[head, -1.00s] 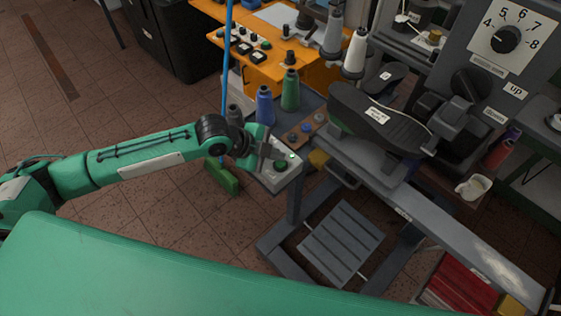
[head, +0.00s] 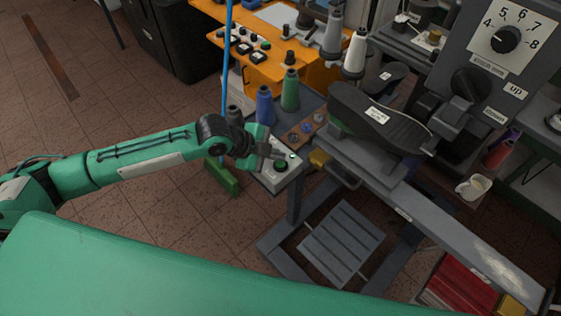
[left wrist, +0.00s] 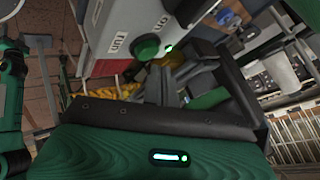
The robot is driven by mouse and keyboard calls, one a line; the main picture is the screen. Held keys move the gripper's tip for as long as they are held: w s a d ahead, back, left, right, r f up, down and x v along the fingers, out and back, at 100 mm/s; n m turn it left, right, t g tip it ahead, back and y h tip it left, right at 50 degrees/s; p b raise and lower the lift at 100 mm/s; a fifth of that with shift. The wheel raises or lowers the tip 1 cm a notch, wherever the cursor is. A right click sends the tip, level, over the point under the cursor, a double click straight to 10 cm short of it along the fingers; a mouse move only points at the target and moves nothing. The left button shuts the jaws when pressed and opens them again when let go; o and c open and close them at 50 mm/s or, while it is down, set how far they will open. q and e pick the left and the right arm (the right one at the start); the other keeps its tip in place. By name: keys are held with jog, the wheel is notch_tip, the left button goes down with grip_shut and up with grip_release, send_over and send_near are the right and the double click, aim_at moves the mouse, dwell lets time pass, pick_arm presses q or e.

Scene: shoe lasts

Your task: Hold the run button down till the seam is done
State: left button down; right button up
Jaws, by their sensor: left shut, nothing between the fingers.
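The control box (head: 268,181) is a light grey box on the near left corner of the machine's table. Its green run button (head: 281,166) shows uncovered in the head view, with a small lit green lamp (head: 292,156) beside it. In the left wrist view the run button (left wrist: 147,47) sits near the labels "run" and "on", and the lamp (left wrist: 169,48) glows. My left gripper (head: 284,152) is shut and empty, its tips just behind the button in the head view. The tips look apart from the button; the exact gap is unclear. My right gripper is out of view.
A black shoe sole (head: 375,115) sits on the grey machine, under a dial panel (head: 505,40). Blue (head: 265,105) and green (head: 289,92) thread spools stand behind the box. A pedal (head: 340,243) lies below. Floor is open at left.

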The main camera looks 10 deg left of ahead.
pick_arm(q)
jog(key=shift+f, duration=0.2)
jog(key=shift+f, duration=0.25)
